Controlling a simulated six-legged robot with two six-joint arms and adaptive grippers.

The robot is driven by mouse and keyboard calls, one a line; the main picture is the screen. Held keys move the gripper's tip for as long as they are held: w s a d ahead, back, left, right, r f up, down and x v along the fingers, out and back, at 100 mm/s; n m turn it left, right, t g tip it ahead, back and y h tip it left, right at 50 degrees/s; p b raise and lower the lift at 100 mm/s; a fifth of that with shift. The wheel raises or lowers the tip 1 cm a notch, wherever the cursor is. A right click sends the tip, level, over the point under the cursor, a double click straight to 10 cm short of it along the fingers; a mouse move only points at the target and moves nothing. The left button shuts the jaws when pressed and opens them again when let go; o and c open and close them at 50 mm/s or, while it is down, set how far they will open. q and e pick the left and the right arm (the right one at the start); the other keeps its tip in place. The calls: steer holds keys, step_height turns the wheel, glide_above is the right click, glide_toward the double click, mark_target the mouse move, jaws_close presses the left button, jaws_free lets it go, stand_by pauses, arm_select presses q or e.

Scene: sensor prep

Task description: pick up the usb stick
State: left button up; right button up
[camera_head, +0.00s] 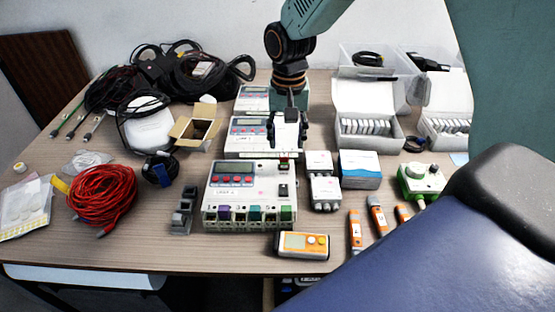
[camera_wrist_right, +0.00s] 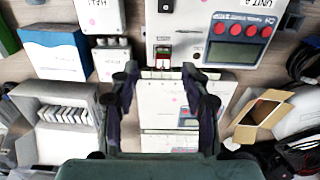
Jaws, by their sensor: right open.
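I cannot pick out a usb stick with certainty. A small red and green part (camera_head: 284,163) is at the back edge of the front white control unit (camera_head: 250,205). It also shows in the right wrist view (camera_wrist_right: 163,52), just beyond the fingertips; whether it is a switch or a stick I cannot tell. My right gripper (camera_head: 288,137) is open and empty, pointing down above the row of white units. In the right wrist view its fingers (camera_wrist_right: 161,75) stand apart on either side, with a unit's surface below. My left gripper is not in view.
A yellow handheld meter (camera_head: 303,244) lies before the front unit. A blue and white box (camera_head: 360,170) and an open white case (camera_head: 368,98) stand to the right. Several orange and grey pens lie front right. A red cable coil (camera_head: 102,194) and an open cardboard box (camera_head: 194,130) are left.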

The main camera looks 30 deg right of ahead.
mark_target(285, 155)
steer(key=shift+w+f, duration=0.2)
steer(key=shift+w, duration=0.1)
steer(key=f, duration=0.1)
steer(key=f+b, duration=0.1)
steer(key=f, duration=0.1)
steer(key=shift+d, duration=0.3)
steer(key=f, duration=0.2)
steer(key=f+b, duration=0.1)
steer(key=f, duration=0.1)
steer(key=shift+w+a, duration=0.2)
steer(key=shift+w, duration=0.1)
steer(key=shift+w+d+f, duration=0.1)
steer(key=shift+f, duration=0.1)
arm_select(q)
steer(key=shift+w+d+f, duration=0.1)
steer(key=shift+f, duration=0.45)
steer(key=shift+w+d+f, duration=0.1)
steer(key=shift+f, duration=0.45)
arm_select(e)
steer(key=shift+r, duration=0.1)
steer(key=shift+c, duration=0.2)
